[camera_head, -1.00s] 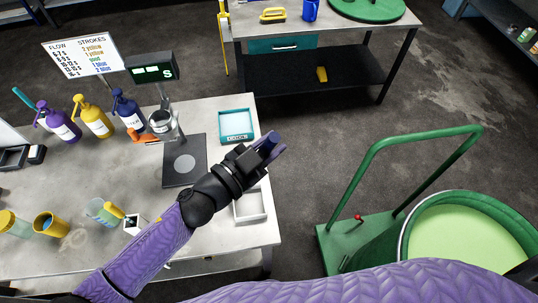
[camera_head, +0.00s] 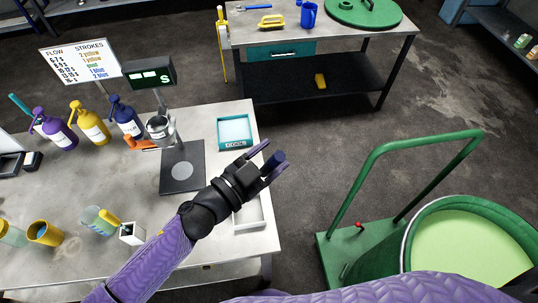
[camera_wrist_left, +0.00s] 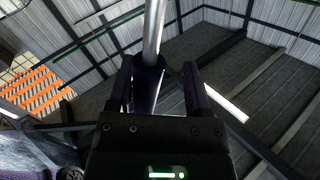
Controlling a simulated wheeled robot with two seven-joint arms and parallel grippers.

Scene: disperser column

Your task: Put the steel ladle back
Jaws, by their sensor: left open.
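My left gripper (camera_head: 275,158) is open over the right edge of the grey workbench, its two fingers spread. In the left wrist view, a steel rod with a dark grip (camera_wrist_left: 152,40) stands between the open fingers (camera_wrist_left: 160,80); it appears to be the steel ladle's handle. In the head view, a dark blue piece (camera_head: 272,163) shows between the fingers, probably that same grip. I cannot tell whether it touches a finger. The ladle's bowl is not seen. My right gripper is out of view.
A steel cup with an orange handle (camera_head: 160,128) is mounted by the display (camera_head: 150,72). A teal tray (camera_head: 234,132) and a white tray (camera_head: 250,214) lie near the bench's right edge. A green trolley (camera_head: 352,245) with a drum (camera_head: 470,240) stands right. Pump bottles (camera_head: 90,122) line the left.

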